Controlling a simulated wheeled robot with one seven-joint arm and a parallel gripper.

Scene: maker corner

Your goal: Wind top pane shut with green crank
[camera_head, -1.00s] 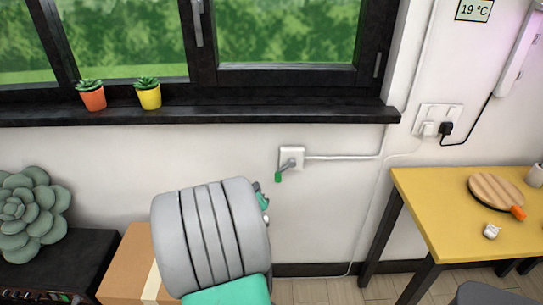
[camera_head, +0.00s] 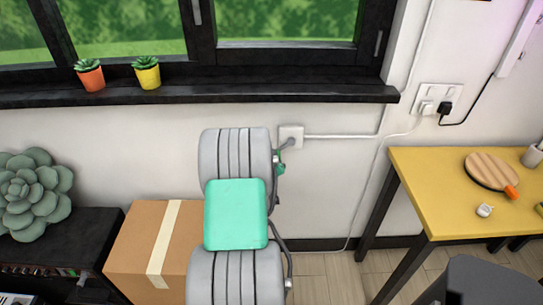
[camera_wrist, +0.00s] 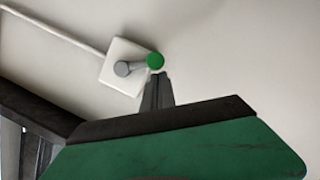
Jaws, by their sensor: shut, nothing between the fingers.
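The crank's white wall plate (camera_head: 297,131) is below the window sill, right of my arm in the head view. In the wrist view the plate (camera_wrist: 116,50) carries a short grey crank arm ending in a round green knob (camera_wrist: 155,60). My gripper (camera_wrist: 157,78) is shut and empty, its fingertips just below the green knob in that picture. I cannot tell whether they touch it. In the head view my arm hides most of the gripper. The window (camera_head: 283,62) shows only its lower part; the top pane is not in view.
Orange (camera_head: 91,80) and yellow (camera_head: 148,78) plant pots stand on the dark sill (camera_head: 330,93). A cardboard box (camera_head: 135,240) is beside my arm. A yellow table (camera_head: 435,195) stands right, with a grey chair (camera_head: 480,285) in front. A cable runs along the wall.

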